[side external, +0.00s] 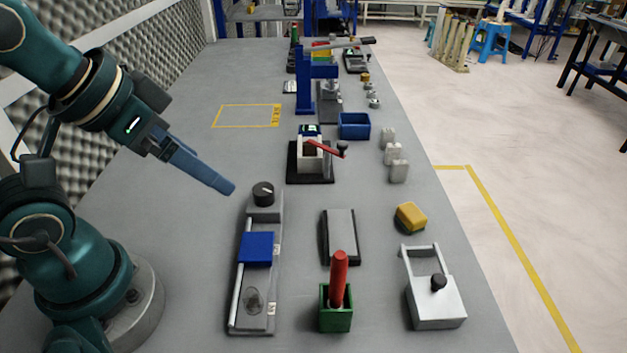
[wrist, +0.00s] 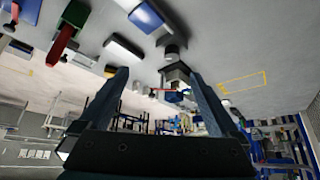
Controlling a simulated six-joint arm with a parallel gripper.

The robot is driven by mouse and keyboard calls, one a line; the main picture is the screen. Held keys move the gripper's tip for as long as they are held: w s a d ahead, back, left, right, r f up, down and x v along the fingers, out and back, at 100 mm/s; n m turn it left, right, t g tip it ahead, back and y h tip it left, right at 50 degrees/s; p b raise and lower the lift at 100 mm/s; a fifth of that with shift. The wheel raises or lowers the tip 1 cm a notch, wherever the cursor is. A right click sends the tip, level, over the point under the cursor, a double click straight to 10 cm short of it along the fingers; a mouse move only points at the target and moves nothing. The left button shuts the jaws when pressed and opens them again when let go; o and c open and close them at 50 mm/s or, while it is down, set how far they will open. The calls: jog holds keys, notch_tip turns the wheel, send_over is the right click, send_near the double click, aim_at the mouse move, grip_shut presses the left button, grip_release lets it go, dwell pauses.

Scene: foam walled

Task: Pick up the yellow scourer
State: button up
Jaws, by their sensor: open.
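The yellow scourer (side external: 411,216) lies on the grey bench near its right edge, with a dark green underside, just behind a silver box with a black knob (side external: 437,300). My gripper (side external: 231,188) is high at the left, pointing down and right, well apart from the scourer. In the wrist view my gripper (wrist: 160,78) shows two fingers spread wide with nothing held between them.
Grey blocks (side external: 398,171) and a blue bin (side external: 354,125) stand farther back.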

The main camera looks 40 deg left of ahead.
jog(key=w+d+r+m+t, duration=0.1)
jog(key=w+d+r+t, duration=0.1)
jog(key=w+r, duration=0.6)
jog(key=m+g+h, duration=0.2)
jog(key=m, duration=0.1)
send_over(411, 212)
jog(key=s+a, duration=0.2)
jog(key=a, duration=0.1)
notch_tip(411, 212, down, 15)
jog(key=shift+g, duration=0.4)
jog(key=f, duration=0.1)
jog(key=d+f, duration=0.1)
jog(key=f, duration=0.2)
jog(key=shift+s+d+f, duration=0.2)
jog(key=shift+s+d, duration=0.15)
jog(key=shift+d, duration=0.05)
jog(key=shift+d+f, duration=0.1)
jog(key=shift+f, duration=0.1)
jog(key=shift+x, duration=2.25)
